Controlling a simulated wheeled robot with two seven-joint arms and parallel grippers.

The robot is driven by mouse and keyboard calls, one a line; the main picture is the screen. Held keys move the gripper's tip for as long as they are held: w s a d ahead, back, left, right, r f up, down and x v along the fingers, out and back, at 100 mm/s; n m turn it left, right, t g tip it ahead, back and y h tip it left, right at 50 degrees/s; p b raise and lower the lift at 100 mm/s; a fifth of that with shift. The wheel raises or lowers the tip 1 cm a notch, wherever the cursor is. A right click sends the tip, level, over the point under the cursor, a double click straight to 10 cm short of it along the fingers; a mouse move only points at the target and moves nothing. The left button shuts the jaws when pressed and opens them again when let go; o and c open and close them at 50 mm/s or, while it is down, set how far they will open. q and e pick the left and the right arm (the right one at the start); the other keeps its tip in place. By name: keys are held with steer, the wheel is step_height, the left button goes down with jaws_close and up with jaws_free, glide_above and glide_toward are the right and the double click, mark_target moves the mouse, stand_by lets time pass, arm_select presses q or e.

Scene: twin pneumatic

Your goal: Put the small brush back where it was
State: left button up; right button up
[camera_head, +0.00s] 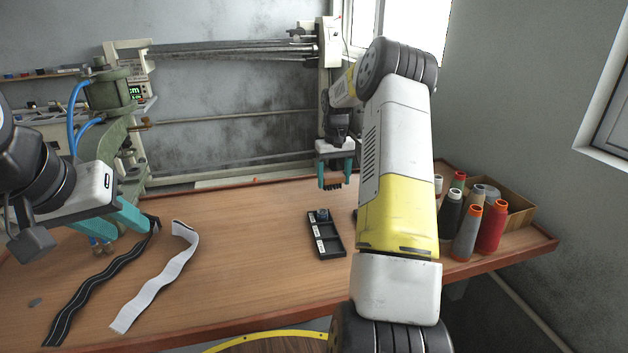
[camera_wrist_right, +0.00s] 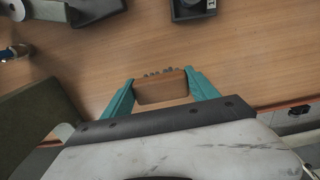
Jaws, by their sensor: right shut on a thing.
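My right gripper (camera_head: 335,183) is shut on the small brush, above the far part of the table. In the right wrist view, the brush's brown block (camera_wrist_right: 162,88) sits between the teal fingers (camera_wrist_right: 160,92), with grey bristles along one edge. In the head view only its dark bristles (camera_head: 333,187) show clearly. A black tray (camera_head: 344,252) with compartments and white labels lies on the table, nearer than the brush. A small dark item (camera_head: 322,214) sits in its far compartment. My left gripper (camera_head: 122,217) is low at the left, by the strips; its finger gap is unclear.
A black strip (camera_head: 92,283) and a white strip (camera_head: 160,283) lie at the left. A green machine (camera_head: 125,120) with blue hoses stands behind them. Several thread spools (camera_head: 467,230) and a cardboard box (camera_head: 519,210) stand at the right. Bare table surrounds the tray's left side.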

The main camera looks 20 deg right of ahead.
steer(key=shift+w+d+f, duration=0.1)
steer(key=shift+w, duration=0.5)
steer(key=shift+w+d+f, duration=0.1)
steer(key=shift+w, duration=0.45)
steer(key=shift+f, duration=1.65)
steer(key=shift+f, duration=0.15)
steer(key=o, duration=1.3)
